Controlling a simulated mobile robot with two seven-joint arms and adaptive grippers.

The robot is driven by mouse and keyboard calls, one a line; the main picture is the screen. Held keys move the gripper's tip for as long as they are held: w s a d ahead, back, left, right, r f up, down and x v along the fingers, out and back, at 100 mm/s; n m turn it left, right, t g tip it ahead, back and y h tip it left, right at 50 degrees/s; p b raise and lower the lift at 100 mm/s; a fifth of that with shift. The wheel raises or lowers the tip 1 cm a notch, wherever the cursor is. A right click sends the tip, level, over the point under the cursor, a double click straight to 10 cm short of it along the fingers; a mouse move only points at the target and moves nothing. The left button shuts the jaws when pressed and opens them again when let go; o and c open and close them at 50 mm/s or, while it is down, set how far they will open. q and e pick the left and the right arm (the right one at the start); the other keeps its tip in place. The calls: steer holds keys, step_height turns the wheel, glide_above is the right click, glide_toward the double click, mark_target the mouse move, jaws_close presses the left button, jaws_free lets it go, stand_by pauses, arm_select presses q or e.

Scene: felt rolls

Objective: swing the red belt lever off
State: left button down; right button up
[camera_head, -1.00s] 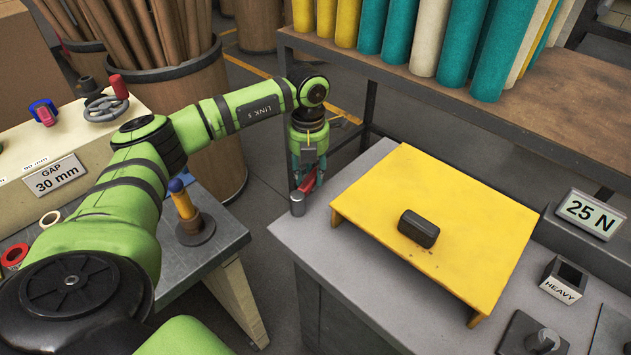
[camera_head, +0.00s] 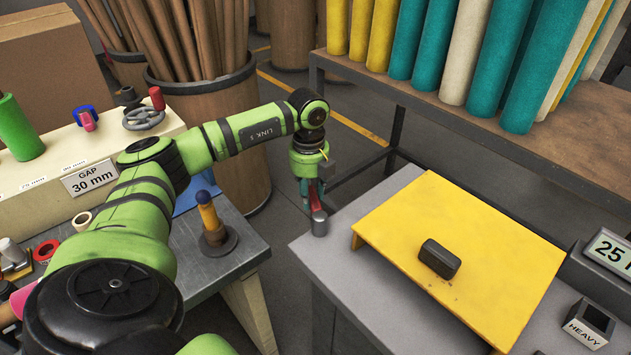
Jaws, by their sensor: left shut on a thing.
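The red belt lever (camera_head: 315,198) stands at the far left corner of the grey bench, by a short grey metal post (camera_head: 319,223). From the post it points up the picture and slightly left. My left gripper (camera_head: 313,192) reaches down from above and is shut on the lever. Its fingers hide part of the lever. My right gripper is not in view.
A yellow platform (camera_head: 480,235) with a dark block (camera_head: 440,258) on it stands right of the lever. A shelf (camera_head: 450,115) with upright felt rolls is behind. A steel table (camera_head: 195,270) with an orange-handled, blue-tipped lever (camera_head: 207,212) is at left.

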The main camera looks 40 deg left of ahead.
arm_select(q)
steer(key=shift+s+a+n, duration=0.25)
steer(key=shift+s+n, duration=0.05)
steer(key=shift+n, duration=0.3)
steer(key=c, duration=0.8)
jaws_free()
step_height(320, 180, up, 12)
steer(key=shift+r, duration=0.1)
